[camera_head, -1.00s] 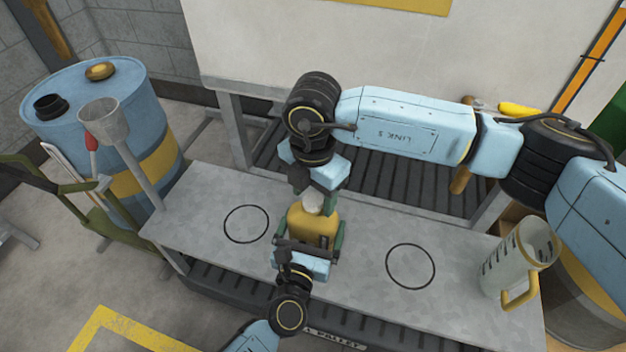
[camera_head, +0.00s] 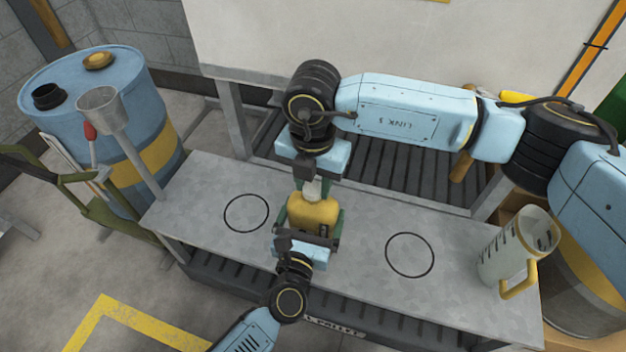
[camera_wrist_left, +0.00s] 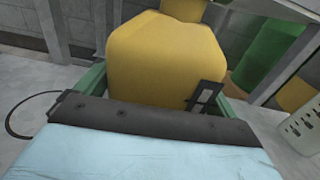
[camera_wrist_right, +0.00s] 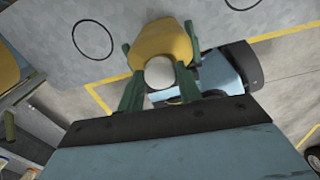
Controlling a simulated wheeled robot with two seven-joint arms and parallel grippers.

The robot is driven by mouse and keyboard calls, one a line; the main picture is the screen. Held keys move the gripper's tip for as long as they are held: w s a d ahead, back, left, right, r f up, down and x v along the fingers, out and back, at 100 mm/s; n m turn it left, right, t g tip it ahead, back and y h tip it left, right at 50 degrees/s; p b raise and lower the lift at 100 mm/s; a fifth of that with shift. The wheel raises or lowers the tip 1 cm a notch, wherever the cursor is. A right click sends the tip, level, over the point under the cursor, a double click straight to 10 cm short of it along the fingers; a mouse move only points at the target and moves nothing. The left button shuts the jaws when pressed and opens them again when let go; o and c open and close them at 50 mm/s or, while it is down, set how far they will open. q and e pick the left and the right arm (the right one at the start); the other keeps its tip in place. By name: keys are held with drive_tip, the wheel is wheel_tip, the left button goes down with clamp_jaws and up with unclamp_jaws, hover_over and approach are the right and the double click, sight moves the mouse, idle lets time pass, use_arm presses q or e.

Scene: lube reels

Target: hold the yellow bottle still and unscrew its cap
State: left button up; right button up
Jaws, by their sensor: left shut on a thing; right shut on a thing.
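The yellow bottle (camera_head: 313,212) stands upright at the middle of the grey bench, between two black circles. My left gripper (camera_head: 309,228) is shut around its body from the front, with green fingers on both sides; the bottle fills the left wrist view (camera_wrist_left: 165,60). The white cap (camera_head: 312,189) is on top of the bottle, partly hidden by my right gripper (camera_head: 311,184), which comes from above. In the right wrist view, the green fingers are shut on the two sides of the cap (camera_wrist_right: 160,72). Whether the cap has loosened cannot be told.
The bench (camera_head: 360,232) is clear around the drawn circles. A measuring jug (camera_head: 514,248) with a yellow handle stands at its right end. A blue drum (camera_head: 100,120) and a grey funnel (camera_head: 100,108) are at the left. A white panel (camera_head: 400,45) rises behind.

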drive_tip(key=n, duration=0.7)
drive_tip(key=shift+n, duration=0.4)
drive_tip(key=n, duration=0.3)
drive_tip(key=shift+n, duration=0.4)
drive_tip(key=n, duration=0.3)
drive_tip(key=shift+n, duration=0.3)
drive_tip(key=n, duration=0.7)
drive_tip(key=shift+n, duration=0.4)
drive_tip(key=n, duration=0.3)
drive_tip(key=shift+n, duration=0.3)
drive_tip(key=n, duration=0.5)
